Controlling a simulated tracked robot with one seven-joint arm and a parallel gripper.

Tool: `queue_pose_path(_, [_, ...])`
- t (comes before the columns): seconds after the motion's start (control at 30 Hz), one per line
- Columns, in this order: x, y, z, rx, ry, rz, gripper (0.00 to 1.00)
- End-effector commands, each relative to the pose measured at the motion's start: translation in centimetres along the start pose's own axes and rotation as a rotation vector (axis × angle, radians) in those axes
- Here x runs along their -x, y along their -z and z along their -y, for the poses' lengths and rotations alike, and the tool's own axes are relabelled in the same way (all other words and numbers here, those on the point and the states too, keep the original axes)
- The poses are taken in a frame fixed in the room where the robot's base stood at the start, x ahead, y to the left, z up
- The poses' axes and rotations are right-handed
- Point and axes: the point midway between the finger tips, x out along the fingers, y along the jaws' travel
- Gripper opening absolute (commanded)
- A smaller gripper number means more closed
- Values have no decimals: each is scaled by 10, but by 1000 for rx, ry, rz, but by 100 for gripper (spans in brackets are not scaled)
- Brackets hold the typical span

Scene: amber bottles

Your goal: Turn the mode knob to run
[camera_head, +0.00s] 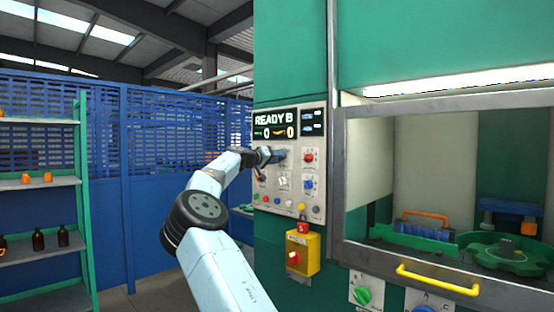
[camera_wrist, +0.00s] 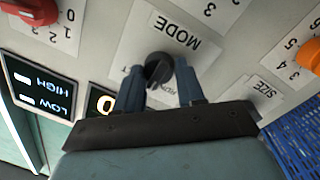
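The black mode knob (camera_wrist: 159,68) sits on a white label reading MODE, upside down in the wrist view. My gripper (camera_wrist: 160,70) reaches the panel, with one blue finger on each side of the knob. The fingers are spread about a knob's width apart; I cannot tell whether they touch it. Part of the label's lettering shows between the fingers, too small to read surely. In the head view my gripper (camera_head: 279,155) is at the control panel (camera_head: 304,199), below the READY B display (camera_head: 275,124), and the knob is hidden there.
A red knob (camera_wrist: 38,8) and an orange knob (camera_wrist: 308,55) flank the mode knob in the wrist view. A yellow box with a red button (camera_head: 299,254) juts out below the panel. A machine window with a yellow handle (camera_head: 437,280) is at right; bottle shelves (camera_head: 40,183) stand left.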

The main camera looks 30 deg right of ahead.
Motion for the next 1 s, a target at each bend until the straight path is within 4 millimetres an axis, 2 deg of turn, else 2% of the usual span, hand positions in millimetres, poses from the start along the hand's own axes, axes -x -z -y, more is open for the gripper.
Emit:
queue_pose_path(0.03, [0, 0, 1, 0, 1, -1, 30])
queue_pose_path(0.3, [1, 0, 2, 0, 3, -1, 6])
queue_pose_path(0.67, [1, 0, 3, 72, 1, -6, 6])
queue_pose_path(1.0, [1, -1, 4, 326, -13, -23, 6])
